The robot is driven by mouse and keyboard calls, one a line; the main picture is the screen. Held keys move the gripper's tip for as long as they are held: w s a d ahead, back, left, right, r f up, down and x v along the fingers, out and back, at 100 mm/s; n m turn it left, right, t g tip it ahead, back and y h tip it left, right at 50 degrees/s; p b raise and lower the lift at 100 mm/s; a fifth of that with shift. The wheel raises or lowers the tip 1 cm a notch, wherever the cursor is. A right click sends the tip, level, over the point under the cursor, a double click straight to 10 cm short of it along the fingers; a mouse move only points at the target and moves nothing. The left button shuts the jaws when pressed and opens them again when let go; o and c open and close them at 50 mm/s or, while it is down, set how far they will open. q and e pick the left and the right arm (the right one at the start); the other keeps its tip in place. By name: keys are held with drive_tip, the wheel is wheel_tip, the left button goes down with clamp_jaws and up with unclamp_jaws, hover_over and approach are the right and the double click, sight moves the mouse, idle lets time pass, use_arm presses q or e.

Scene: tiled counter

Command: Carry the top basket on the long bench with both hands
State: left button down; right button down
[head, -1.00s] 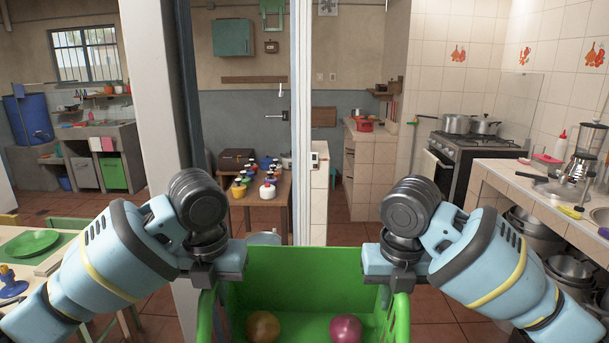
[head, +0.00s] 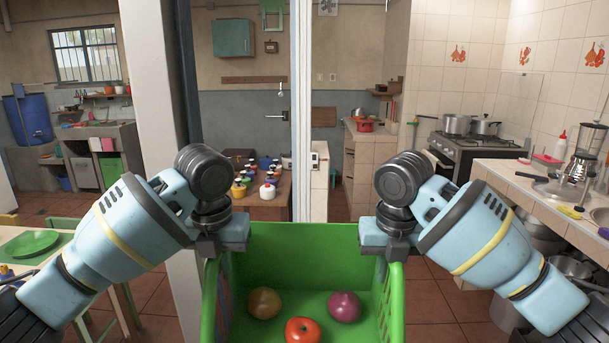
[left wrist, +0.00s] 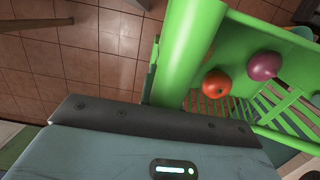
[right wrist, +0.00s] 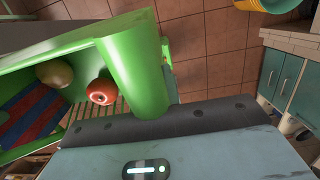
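A green basket (head: 300,240) hangs in front of me between my two arms. It holds a red tomato (head: 303,331), a purple onion (head: 344,307) and a yellowish-brown round item (head: 264,303). My left gripper (head: 208,254) is shut on its left rim; the rim shows in the left wrist view (left wrist: 185,45). My right gripper (head: 396,254) is shut on its right rim, also seen in the right wrist view (right wrist: 130,60). The fingertips are largely hidden by the rims. The basket looks about level. I cannot tell which surface is the long bench.
A wooden table (head: 278,213) with several small bottles stands ahead. A white pillar (head: 165,100) is at left, beside a table with a green plate (head: 28,243). A tiled counter (head: 530,195) with a sink and blender runs along the right. Tiled floor lies below the basket.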

use_arm(q)
drive_tip(key=shift+w+r, duration=0.1)
drive_tip(key=shift+r, duration=0.1)
use_arm(e)
drive_tip(key=shift+r, duration=0.15)
